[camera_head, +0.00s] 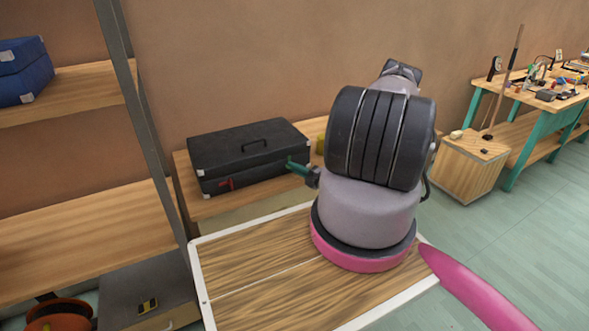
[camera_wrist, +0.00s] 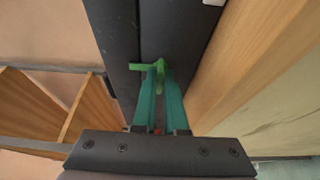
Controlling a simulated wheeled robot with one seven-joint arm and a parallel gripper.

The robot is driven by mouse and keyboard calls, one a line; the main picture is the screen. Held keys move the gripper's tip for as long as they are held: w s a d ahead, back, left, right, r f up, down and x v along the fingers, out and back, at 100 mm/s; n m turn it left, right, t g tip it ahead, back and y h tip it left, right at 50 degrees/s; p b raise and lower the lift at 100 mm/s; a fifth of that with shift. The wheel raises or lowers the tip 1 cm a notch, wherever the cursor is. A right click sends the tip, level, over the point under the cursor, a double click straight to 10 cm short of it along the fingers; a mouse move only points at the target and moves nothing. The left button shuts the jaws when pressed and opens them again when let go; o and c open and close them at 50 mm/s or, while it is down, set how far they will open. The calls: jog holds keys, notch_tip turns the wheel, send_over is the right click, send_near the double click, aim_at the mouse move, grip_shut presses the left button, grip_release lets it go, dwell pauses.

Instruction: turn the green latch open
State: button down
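The green latch (camera_wrist: 147,67) sits on the front of the black case (camera_wrist: 111,27). In the wrist view one arm of it points left, and another part lies between my fingertips. My gripper (camera_wrist: 159,72) has teal fingers standing close together with a narrow gap, and they appear shut on the latch. In the head view the black case (camera_head: 247,152) lies closed on a wooden bench, and my gripper (camera_head: 291,164) meets its front right end. My fingers and arm hide most of the latch there.
A red latch (camera_head: 226,184) is on the case's front left. The wooden bench (camera_head: 186,183) carries the case; a grey shelf post (camera_head: 146,130) stands left of it. A white-edged wooden top (camera_head: 265,290) is below my arm. A teal-legged workbench (camera_head: 478,103) stands far right.

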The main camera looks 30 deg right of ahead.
jog(key=shift+n, duration=0.4)
jog(key=n+g+h, duration=0.1)
jog(key=n, duration=0.2)
jog(key=shift+r, duration=0.15)
jog(key=n+g+h, duration=0.1)
jog(key=n, duration=0.2)
jog(key=shift+a+r+n+h, duration=0.1)
jog(key=shift+n+h, duration=0.3)
jog(key=n+h, duration=0.2)
jog(key=n, duration=0.1)
jog(key=shift+s+a+g, duration=0.1)
jog(key=shift+a+g, duration=0.05)
jog(key=shift+g, duration=0.25)
jog(key=n+h, duration=0.2)
jog(key=shift+n, duration=0.4)
jog(key=c, duration=1)
grip_release()
jog(key=shift+o, duration=0.2)
